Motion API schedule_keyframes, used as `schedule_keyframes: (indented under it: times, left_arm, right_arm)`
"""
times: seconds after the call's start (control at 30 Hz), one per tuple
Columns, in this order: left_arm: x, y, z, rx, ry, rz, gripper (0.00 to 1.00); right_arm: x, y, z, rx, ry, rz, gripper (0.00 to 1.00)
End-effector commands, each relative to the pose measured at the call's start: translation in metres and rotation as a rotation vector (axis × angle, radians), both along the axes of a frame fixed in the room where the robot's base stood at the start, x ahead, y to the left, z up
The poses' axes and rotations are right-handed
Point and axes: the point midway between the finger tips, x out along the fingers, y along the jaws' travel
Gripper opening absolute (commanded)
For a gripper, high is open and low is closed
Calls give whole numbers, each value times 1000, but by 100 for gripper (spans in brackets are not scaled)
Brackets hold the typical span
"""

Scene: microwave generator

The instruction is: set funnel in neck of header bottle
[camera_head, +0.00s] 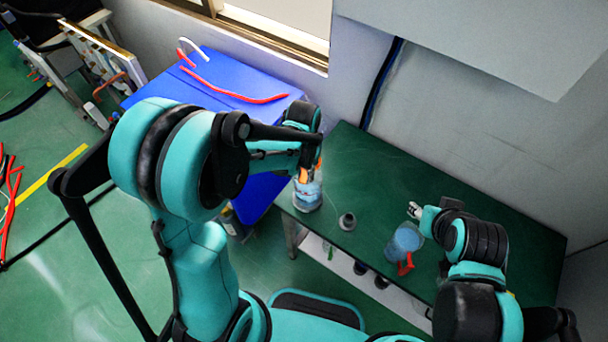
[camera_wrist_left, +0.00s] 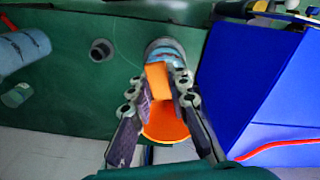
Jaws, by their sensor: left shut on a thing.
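An orange funnel (camera_wrist_left: 166,122) is held between the fingers of my left gripper (camera_wrist_left: 163,92). In the head view the orange funnel (camera_head: 305,174) shows just above the header bottle (camera_head: 307,197), a clear bottle with a bluish body standing upright near the table's left end. In the left wrist view the bottle (camera_wrist_left: 164,48) is partly hidden behind the funnel and fingers. I cannot tell whether the funnel touches the neck. My left gripper (camera_head: 312,160) is shut on the funnel. My right gripper (camera_head: 416,211) is over the table's right part; its opening is unclear.
The green table (camera_head: 375,180) has a small grey ring-like piece (camera_head: 347,221) near its middle. A blue container (camera_head: 404,242) with a red part is by my right gripper. A blue box (camera_head: 215,85) with red pieces stands left of the table. The table's back middle is clear.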

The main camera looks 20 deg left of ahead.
Motion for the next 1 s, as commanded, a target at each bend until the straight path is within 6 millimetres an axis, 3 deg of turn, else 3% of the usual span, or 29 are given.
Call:
schedule_keyframes:
  times: [0.03,0.07,0.1,0.17,0.57,1.0]
  left_arm:
    - [0,0,-2,0,0,0,0]
    - [0,0,-2,0,0,0,18]
    - [0,0,-1,0,0,0,29]
    - [0,0,-1,0,0,0,41]
    - [0,0,7,0,0,0,41]
    - [0,1,95,0,0,0,41]
  right_arm:
    - [0,0,-2,0,0,0,40]
    - [0,0,-2,0,0,0,40]
    - [0,0,-1,0,0,0,40]
    - [0,0,-1,0,0,0,40]
    - [0,0,-1,0,0,0,40]
    - [0,0,-1,0,0,0,40]
